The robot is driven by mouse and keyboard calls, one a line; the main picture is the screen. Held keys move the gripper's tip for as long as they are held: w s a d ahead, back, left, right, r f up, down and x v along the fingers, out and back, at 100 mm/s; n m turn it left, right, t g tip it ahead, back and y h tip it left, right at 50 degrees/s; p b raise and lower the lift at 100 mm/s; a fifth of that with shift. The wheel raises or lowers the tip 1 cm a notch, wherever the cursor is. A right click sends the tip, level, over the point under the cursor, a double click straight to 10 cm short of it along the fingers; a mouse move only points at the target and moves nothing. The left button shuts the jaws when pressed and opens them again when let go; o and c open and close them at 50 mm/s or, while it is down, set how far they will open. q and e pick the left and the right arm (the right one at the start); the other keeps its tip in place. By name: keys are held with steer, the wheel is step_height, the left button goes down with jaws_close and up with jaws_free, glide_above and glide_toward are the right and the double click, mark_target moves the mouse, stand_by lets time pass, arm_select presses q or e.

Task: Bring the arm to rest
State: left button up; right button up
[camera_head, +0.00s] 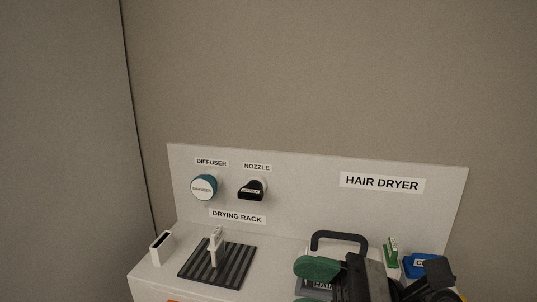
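A black arm with its gripper (368,278), apparently my right one, rises from the bottom edge at the lower right, in front of the counter. Its fingertips cannot be made out, and I cannot tell whether it is open or shut or touching anything. A green rounded object (316,268) shows just left of it, partly hidden. My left gripper is not in view.
The white counter (150,286) has a back panel holding a teal diffuser (204,187) and black nozzle (252,189). A ridged drying rack (230,268) bears a white upright item. A dark arched handle (338,236) and blue object (428,266) stand near my arm.

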steer(key=w+d+f+m+t+h, duration=0.1)
steer(key=w+d+m+t+h, duration=0.25)
steer(key=m+t, duration=0.8)
steer(key=w+d+f+m+t+h, duration=0.1)
steer(key=w+d+m+t+h, duration=0.25)
steer(key=m+t, duration=0.8)
steer(key=s+d+f+m+g+h, duration=0.1)
steer(key=d+f+m+g+h, duration=0.35)
steer(key=f+m+h, duration=0.5)
steer(key=s+d+f+m+g+h, duration=0.1)
steer(key=d+f+m+g+h, duration=0.4)
steer(key=f+m, duration=0.8)
steer(key=s+f+m+g, duration=0.5)
steer(key=s+f, duration=0.1)
steer(key=s, duration=0.2)
steer(key=s+f+m+g, duration=0.4)
steer(key=s+f+g, duration=0.2)
steer(key=s, duration=0.3)
step_height(320, 180, down, 25)
steer(key=a+g, duration=0.1)
steer(key=s+d+f+g, duration=0.1)
steer(key=s+d+f, duration=0.2)
steer(key=s+f, duration=1.3)
steer(key=shift+s+f, duration=0.35)
